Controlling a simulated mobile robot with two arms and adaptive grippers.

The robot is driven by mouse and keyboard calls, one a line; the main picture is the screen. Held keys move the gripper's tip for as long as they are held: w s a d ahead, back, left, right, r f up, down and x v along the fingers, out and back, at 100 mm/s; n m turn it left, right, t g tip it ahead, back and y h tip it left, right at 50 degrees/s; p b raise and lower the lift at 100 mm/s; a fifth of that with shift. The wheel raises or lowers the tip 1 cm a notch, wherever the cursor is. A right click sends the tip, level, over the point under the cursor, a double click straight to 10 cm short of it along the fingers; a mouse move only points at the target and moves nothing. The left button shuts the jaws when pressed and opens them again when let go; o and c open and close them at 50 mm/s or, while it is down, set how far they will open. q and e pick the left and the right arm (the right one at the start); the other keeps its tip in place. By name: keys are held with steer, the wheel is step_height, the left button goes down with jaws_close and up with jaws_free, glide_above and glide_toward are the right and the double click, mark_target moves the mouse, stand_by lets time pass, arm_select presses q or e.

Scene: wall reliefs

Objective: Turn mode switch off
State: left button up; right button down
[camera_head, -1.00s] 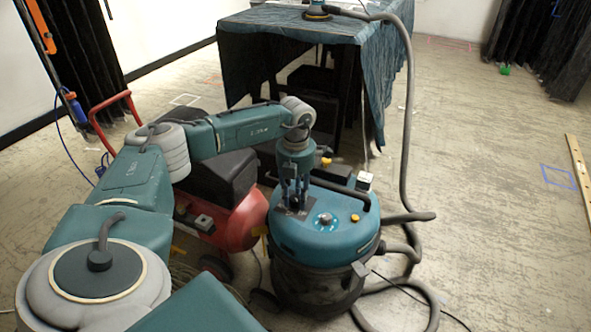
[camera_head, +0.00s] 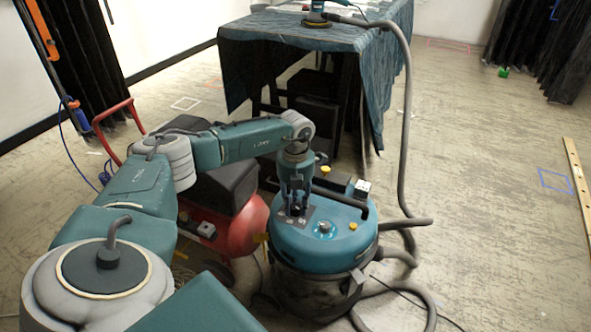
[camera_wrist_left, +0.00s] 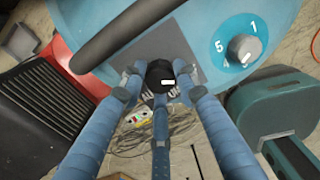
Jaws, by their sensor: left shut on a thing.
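The vacuum (camera_head: 345,248) with a teal top stands below my left arm. Its mode switch is a black knob (camera_wrist_left: 157,73) with a white mark, on a dark grey panel (camera_wrist_left: 180,47) in the left wrist view. My left gripper (camera_head: 295,209) points down onto this panel. Its fingers are closed around the knob, as the left wrist view (camera_wrist_left: 160,79) shows. In the head view the fingers mostly hide the knob. Printed letters beside it are partly covered. My right gripper is not in view.
A numbered dial (camera_wrist_left: 242,48) sits beside the panel. The vacuum's black handle (camera_head: 340,197) arches close to the gripper. A red compressor (camera_head: 245,232) stands at left, a grey hose (camera_head: 403,150) at right. A cloth-covered table (camera_head: 300,38) is behind. Floor at right is mostly clear.

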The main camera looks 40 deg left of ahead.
mark_target(296, 206)
arm_select(q)
steer(key=shift+w+r, duration=0.15)
steer(key=shift+w, duration=0.05)
steer(key=o, duration=1.2)
steer(key=shift+s, duration=0.1)
step_height(296, 206, up, 12)
steer(key=shift+f, duration=0.1)
